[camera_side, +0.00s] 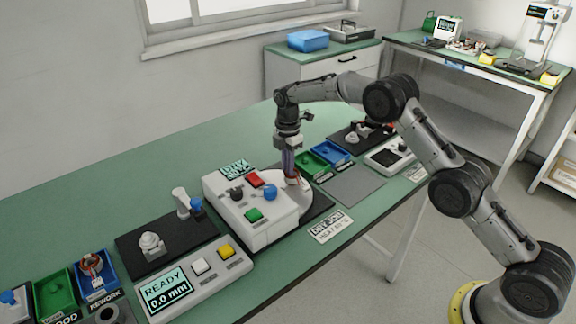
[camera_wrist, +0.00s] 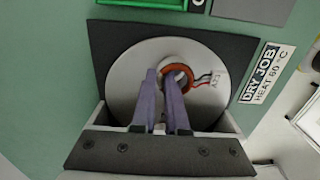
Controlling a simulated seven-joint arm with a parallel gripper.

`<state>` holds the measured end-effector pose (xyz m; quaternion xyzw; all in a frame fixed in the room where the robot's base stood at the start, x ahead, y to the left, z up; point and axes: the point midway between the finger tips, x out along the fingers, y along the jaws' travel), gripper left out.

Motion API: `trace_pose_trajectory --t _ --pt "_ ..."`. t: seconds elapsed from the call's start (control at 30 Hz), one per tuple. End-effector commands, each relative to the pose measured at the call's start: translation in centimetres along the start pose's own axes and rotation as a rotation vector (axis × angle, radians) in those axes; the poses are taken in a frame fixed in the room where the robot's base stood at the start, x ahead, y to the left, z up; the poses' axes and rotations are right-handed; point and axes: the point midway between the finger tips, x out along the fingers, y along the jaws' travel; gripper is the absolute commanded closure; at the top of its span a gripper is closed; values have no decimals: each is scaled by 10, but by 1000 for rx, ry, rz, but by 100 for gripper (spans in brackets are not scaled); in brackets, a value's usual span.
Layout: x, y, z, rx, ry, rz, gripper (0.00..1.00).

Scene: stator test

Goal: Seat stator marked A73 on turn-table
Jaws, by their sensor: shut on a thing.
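The stator (camera_wrist: 178,76) is an orange-red ring with a pale rim and red and dark wires running right to a tag marked A73 (camera_wrist: 216,81). My gripper (camera_wrist: 166,82) is shut on the stator, its two purple fingers at the ring's near left part. The stator is over the middle of the round grey turn-table (camera_wrist: 130,90), which lies on a dark base plate. I cannot tell whether it touches the disc. In the side view my gripper (camera_side: 291,178) points down beside the white dryer box (camera_side: 250,210), and the stator is mostly hidden.
A card (camera_wrist: 265,75) reads DRY JOB HEAT 60 °C. The dryer box has red, blue and green controls. Green (camera_side: 311,162) and blue (camera_side: 333,152) bins stand behind. A gauge box (camera_side: 190,280) shows READY 0.0 mm. A blue rework bin (camera_side: 108,279) holds a reddish part. A grey mat (camera_side: 353,187) is clear.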

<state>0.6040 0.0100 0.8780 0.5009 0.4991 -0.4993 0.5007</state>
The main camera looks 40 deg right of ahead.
Motion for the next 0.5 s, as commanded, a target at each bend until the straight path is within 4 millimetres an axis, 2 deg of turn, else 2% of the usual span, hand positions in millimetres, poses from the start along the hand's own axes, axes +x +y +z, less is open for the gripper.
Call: trace_pose_trajectory --t 0.5 --pt "4 0 0 0 0 1 100"
